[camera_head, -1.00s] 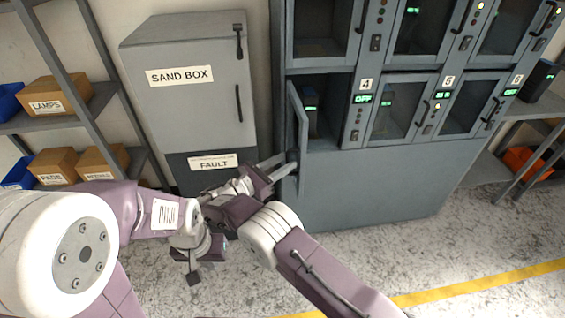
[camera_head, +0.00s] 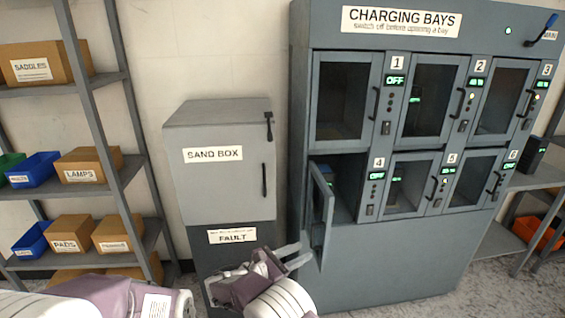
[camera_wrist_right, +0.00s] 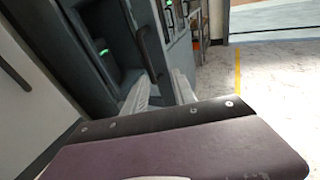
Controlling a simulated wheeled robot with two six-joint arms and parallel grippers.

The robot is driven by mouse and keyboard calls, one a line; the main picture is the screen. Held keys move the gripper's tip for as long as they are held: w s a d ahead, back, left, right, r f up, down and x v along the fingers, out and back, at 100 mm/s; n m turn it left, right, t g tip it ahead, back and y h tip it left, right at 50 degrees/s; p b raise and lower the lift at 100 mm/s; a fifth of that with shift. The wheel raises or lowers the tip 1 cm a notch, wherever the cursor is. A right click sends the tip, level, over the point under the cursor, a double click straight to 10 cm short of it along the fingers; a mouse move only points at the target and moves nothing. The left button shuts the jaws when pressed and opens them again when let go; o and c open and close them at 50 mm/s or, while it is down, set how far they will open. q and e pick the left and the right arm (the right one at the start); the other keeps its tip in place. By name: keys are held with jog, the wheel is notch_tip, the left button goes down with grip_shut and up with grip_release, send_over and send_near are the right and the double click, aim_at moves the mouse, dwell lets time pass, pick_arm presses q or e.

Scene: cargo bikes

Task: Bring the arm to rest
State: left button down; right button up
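My right gripper (camera_head: 300,254) is low in the head view, in front of the FAULT box and beside the open door (camera_head: 322,215) of bay 4. Its two pale fingers point right, toward the door. In the right wrist view the fingers (camera_wrist_right: 160,92) stand apart, with nothing clearly held between them; a dark door handle (camera_wrist_right: 146,52) lies just beyond them. Whether they touch the door is unclear. My left arm shows only as white and purple links at the lower left; its gripper is out of view.
The charging cabinet (camera_head: 400,255) stands at centre right, its other bay doors shut. The grey sand box (camera_head: 225,190) stands to its left. A shelf rack (camera_head: 110,185) with cartons and blue bins is at far left. Another shelf (camera_head: 530,178) is at right.

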jog(key=s+d+f+m+g+y, duration=0.1)
jog(key=s+d+f+m+g, duration=0.2)
jog(key=d, duration=0.4)
jog(key=s+d+f+m+g+y, duration=0.2)
jog(key=s+d+m+g+y, duration=0.25)
jog(key=s+m, duration=0.35)
jog(key=s+d+f+m+g+y, duration=0.1)
jog(key=s+d+m+g+y, duration=0.2)
jog(key=s+m+y, duration=0.5)
jog(key=s+a+m+t, duration=0.1)
jog(key=s+m+t, duration=0.1)
jog(key=s+m, duration=0.55)
notch_tip(320, 180, up, 14)
jog(key=n+p, duration=0.1)
jog(key=p, duration=1.2)
jog(key=shift+f, duration=0.25)
jog(key=shift+a+n, duration=0.15)
jog(key=shift+n, duration=0.1)
